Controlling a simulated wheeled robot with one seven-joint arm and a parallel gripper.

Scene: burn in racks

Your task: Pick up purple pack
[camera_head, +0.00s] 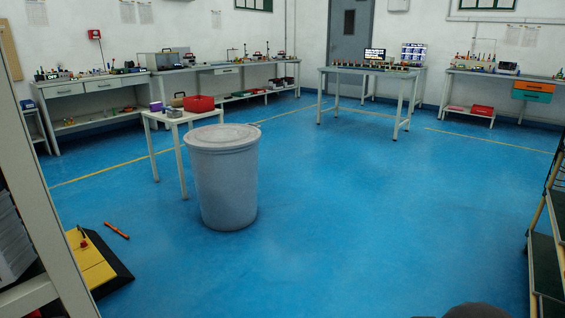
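A small purple object (156,106), which looks like the purple pack, stands on the left part of a small white table (183,168) left of centre. It is far off and small, so its exact shape is hard to tell. A grey item (173,112) lies just right of it, and a red bin (199,103) stands farther right on the same table. My gripper is not in view. A dark rounded shape at the bottom edge, right of centre, is cut off and I cannot tell what it is.
A large lidded grey barrel (222,180) stands in front of the table's right side. A yellow and black platform (98,262) and an orange tool (116,230) lie on the floor at lower left. A shelf rack (545,265) stands at right. The central blue floor is clear.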

